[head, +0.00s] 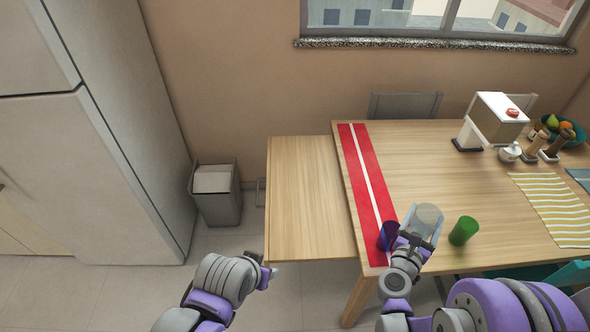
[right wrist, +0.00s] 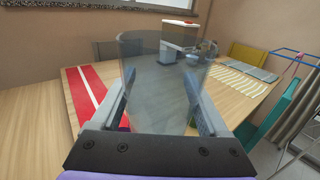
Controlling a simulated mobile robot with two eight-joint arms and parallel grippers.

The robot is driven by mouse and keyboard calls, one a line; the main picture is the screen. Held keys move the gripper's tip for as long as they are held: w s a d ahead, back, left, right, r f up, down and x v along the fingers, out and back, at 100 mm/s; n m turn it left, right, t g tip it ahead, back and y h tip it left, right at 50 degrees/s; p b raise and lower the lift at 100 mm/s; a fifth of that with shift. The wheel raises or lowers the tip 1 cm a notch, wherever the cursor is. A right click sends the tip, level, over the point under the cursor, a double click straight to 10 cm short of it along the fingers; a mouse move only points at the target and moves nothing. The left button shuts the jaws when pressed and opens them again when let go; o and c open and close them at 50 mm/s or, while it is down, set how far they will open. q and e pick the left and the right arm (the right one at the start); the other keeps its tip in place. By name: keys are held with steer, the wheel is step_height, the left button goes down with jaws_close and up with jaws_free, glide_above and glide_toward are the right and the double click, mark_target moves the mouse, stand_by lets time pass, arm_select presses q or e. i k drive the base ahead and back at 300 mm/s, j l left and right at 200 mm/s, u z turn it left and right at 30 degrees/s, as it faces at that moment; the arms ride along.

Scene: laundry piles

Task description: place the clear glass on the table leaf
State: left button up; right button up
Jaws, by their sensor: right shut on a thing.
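The clear glass (head: 428,216) is held in my right gripper (head: 420,236), above the main table near the red runner. In the right wrist view the see-through glass (right wrist: 165,80) stands upright between the two fingers (right wrist: 165,110). The table leaf (head: 308,195) is the bare wooden panel at the left end of the table, left of the red runner. My left gripper (head: 268,276) is by the near left corner of the leaf; its fingers are too small to read.
A purple cup (head: 388,236) stands on the red runner (head: 368,185), just left of my right gripper. A green cup (head: 463,231) stands to its right. A white dispenser (head: 492,118), bottles and a fruit bowl are at the back right. A bin (head: 216,200) stands left of the leaf.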

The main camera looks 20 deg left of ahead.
mark_target(301, 210)
steer(key=i+j, duration=0.1)
steer(key=j, duration=0.3)
steer(key=i+j, duration=0.15)
steer(key=j, duration=0.25)
steer(key=i+j, duration=0.1)
steer(key=j, duration=0.3)
steer(key=i+j, duration=0.15)
steer(key=j, duration=0.25)
